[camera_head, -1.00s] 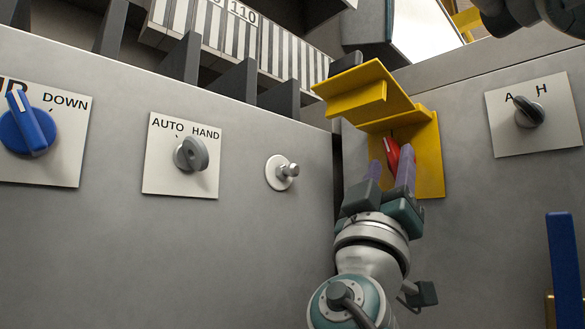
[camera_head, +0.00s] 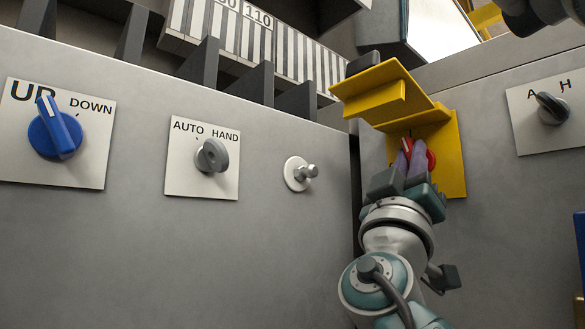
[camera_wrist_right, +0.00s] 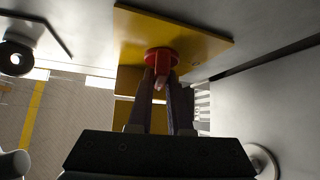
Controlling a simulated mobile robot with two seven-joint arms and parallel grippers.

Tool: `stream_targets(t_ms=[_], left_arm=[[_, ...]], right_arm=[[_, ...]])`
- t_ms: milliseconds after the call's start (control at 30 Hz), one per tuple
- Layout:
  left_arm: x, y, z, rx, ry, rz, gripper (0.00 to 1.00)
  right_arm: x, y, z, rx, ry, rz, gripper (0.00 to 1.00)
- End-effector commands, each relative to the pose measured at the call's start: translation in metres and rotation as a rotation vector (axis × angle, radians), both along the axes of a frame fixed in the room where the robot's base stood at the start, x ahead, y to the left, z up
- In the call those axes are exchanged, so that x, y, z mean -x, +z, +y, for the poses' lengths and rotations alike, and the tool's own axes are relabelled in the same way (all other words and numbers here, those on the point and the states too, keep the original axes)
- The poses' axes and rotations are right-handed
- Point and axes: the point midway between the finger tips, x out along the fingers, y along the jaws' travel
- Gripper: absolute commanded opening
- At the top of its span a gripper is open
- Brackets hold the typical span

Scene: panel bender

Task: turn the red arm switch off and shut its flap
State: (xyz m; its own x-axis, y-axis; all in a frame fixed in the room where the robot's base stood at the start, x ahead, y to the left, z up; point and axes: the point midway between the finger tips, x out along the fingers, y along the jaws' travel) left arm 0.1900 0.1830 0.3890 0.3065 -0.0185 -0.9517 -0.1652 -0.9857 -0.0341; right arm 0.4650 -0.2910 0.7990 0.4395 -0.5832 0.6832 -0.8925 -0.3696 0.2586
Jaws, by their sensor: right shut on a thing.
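The red arm switch (camera_head: 431,158) is a round red knob on a yellow plate (camera_head: 454,165) on the right panel. Its yellow flap (camera_head: 392,92) is raised and sticks out above the switch. My right gripper (camera_head: 410,150) comes from below and is shut on the switch, its fingers hiding part of it. In the right wrist view the red switch (camera_wrist_right: 160,60) sits between the fingertips of my right gripper (camera_wrist_right: 162,85), and its grip reaches down between them. My left gripper does not show clearly; a dark arm part is at the top right corner of the head view.
Left of the gap between panels are a blue UP/DOWN selector (camera_head: 55,130), a grey AUTO/HAND selector (camera_head: 211,156) and a metal knob (camera_head: 302,173). A black A/H selector (camera_head: 551,109) is at the right. A blue handle (camera_head: 579,245) stands at the right edge.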

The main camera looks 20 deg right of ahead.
Motion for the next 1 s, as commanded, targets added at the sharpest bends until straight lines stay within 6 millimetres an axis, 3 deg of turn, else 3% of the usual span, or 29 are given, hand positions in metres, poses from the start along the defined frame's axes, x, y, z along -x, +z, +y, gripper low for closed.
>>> stream_targets(t_ms=[567,767,1000], left_arm=[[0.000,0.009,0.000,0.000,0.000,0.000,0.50],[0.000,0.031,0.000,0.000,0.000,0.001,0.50],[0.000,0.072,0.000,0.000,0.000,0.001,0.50]], right_arm=[[0.000,0.002,0.000,0.018,0.000,0.041,0.00],[0.000,0.006,0.000,0.063,0.002,0.145,0.00],[0.001,0.009,0.000,0.143,0.004,0.341,0.00]])
